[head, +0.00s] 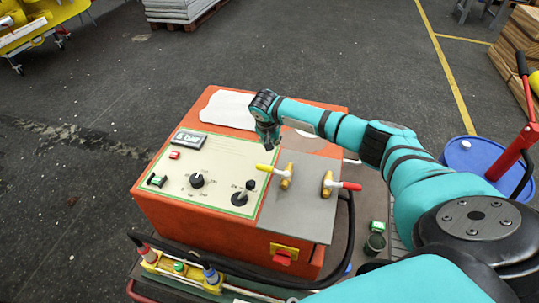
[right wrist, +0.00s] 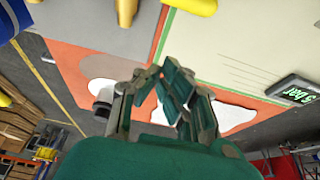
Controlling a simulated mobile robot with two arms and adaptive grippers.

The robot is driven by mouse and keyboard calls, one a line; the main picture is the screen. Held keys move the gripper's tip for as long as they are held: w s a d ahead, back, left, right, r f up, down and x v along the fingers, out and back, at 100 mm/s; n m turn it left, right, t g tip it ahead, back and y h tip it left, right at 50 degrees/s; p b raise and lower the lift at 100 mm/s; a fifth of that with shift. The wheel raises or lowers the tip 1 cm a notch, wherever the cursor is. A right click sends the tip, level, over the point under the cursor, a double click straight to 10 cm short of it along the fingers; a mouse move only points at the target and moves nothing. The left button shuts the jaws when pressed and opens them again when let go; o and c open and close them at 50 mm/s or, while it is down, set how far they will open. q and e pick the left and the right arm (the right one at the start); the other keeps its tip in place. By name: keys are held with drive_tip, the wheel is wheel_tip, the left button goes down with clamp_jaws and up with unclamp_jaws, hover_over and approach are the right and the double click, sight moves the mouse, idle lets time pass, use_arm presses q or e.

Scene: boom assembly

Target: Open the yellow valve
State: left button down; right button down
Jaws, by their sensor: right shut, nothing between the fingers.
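The yellow valve handle (head: 266,170) sits on a brass valve body (head: 286,178) on the grey plate of an orange control box. The handle points left, toward the dial panel. In the right wrist view the yellow handle (right wrist: 192,6) is cut off at the top edge. My right gripper (head: 268,143) hangs above and behind the handle, apart from it. In the wrist view its fingers (right wrist: 165,77) are closed together and empty. A second valve with a red handle (head: 350,186) stands to the right on the same plate. My left gripper is not in view.
The orange box (head: 185,224) carries a pale panel with knobs and a display (head: 189,139) reading 5 bar. A black hose (head: 349,225) runs along its right side. A blue drum (head: 468,158) and red lever (head: 513,152) stand at right.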

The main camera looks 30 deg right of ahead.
sight(272, 171)
drive_tip(key=x, duration=0.3)
drive_tip(key=shift+f, duration=0.2)
drive_tip(key=shift+s+a+f+p, duration=0.2)
drive_tip(key=shift+s+a+p, duration=0.3)
drive_tip(key=shift+a+p, duration=0.1)
drive_tip(key=shift+s+a+f+p, duration=0.25)
drive_tip(key=shift+s+a+p, duration=0.25)
drive_tip(key=shift+a, duration=0.1)
drive_tip(key=shift+s+a, duration=0.15)
drive_tip(key=shift+f, duration=0.2)
drive_tip(key=shift+a, duration=0.1)
